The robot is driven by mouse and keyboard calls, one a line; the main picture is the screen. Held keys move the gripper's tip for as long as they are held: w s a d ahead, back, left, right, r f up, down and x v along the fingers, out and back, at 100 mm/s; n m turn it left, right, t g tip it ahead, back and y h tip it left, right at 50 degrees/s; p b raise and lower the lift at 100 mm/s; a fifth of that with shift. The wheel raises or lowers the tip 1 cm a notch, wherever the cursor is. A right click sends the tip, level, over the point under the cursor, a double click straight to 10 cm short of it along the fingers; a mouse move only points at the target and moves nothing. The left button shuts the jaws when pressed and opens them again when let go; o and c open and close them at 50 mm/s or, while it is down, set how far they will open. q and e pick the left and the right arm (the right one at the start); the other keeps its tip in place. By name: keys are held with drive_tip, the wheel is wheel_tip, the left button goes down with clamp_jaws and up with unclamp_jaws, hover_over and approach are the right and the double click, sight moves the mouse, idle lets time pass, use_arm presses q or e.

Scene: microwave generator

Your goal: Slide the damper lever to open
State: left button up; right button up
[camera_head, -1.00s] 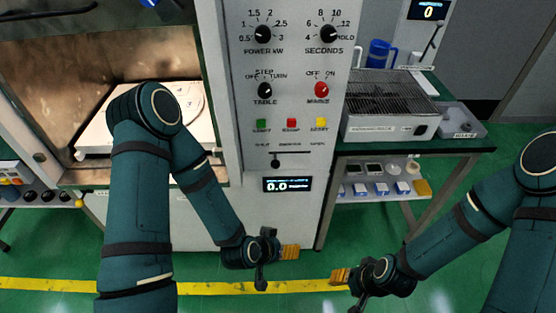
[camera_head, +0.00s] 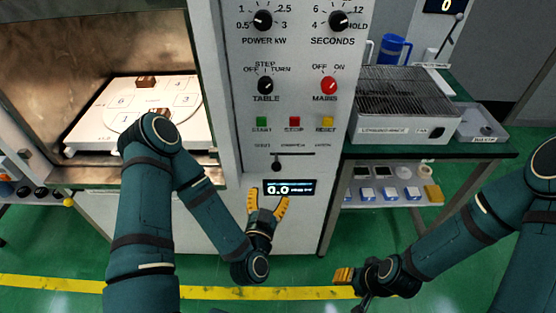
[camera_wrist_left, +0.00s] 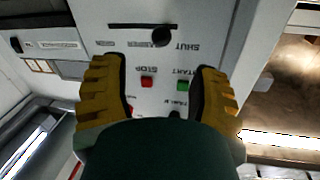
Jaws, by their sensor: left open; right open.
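The damper lever (camera_head: 277,166) is a small black knob at the left, SHUT end of a dark horizontal slot (camera_head: 300,154) on the white control panel. In the left wrist view, which shows the panel upside down, the knob (camera_wrist_left: 162,37) is near the slot's right end, by the SHUT label. My left gripper (camera_head: 267,200) is open and empty, pointing up just below the knob, its yellow fingers spread. In the wrist view the knob lies beyond the gap between the fingers (camera_wrist_left: 157,68). My right gripper (camera_head: 345,275) is open and empty, low on the right, away from the panel.
A lit display (camera_head: 289,187) is just behind my left fingers. Green, red (camera_head: 294,122) and yellow buttons sit above the slot. The open oven cavity (camera_head: 100,50) is left. A grill box (camera_head: 403,105) stands on the bench at right.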

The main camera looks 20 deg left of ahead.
sight(276, 162)
use_arm(q)
drive_tip(key=w, duration=0.4)
drive_tip(key=w+a, duration=0.1)
drive_tip(key=w, duration=0.3)
drive_tip(key=w+p, duration=0.1)
drive_tip(key=w, duration=0.4)
drive_tip(key=shift+w+a+r, duration=0.1)
drive_tip(key=shift+a+r, duration=0.05)
clamp_jaws()
